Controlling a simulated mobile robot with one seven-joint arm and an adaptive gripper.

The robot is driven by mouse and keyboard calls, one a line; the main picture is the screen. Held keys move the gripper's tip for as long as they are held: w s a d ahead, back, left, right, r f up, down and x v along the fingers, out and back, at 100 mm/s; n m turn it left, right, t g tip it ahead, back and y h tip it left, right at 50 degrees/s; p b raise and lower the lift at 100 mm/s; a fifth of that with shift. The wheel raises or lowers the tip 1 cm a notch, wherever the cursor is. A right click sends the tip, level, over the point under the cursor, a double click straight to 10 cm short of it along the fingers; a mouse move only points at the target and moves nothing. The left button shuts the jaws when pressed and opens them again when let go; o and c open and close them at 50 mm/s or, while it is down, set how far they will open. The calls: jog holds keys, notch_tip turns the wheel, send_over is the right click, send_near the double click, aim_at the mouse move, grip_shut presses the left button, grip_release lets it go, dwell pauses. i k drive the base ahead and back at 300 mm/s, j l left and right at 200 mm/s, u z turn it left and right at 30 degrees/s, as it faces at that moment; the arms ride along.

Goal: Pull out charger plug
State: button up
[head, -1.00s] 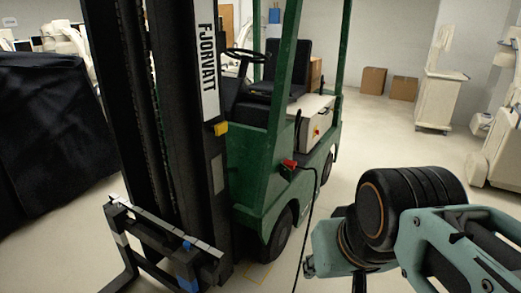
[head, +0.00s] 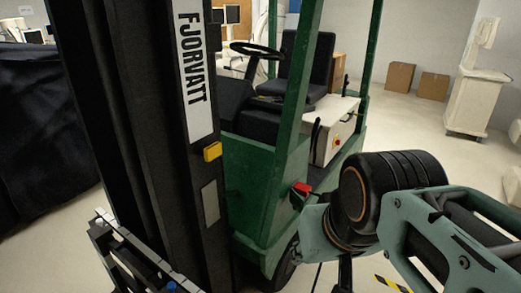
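The charger plug (head: 302,188) is a small red piece on the side of the green forklift (head: 262,175), low behind the front post. A black cable (head: 317,277) shows below, near the floor; my arm hides part of its run. My arm comes in from the right, and its teal and black links are just right of the plug. My gripper's fingers are not visible; only a dark part below the wrist shows at the bottom edge. I cannot tell how far the arm is from the plug.
The forklift's black mast (head: 135,130) stands tall at left centre, with its fork carriage (head: 135,255) low in front. A dark covered cart (head: 40,140) is at far left. Cardboard boxes (head: 399,77) and a white cart (head: 477,95) stand at the back right. Floor between is clear.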

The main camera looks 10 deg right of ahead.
aim_at(302, 190)
jog(key=i+l+u, duration=0.2)
jog(key=i+l, duration=0.25)
jog(key=i, duration=0.25)
jog(key=i+l+u, duration=0.15)
jog(key=i+l, duration=0.4)
jog(key=i, duration=0.15)
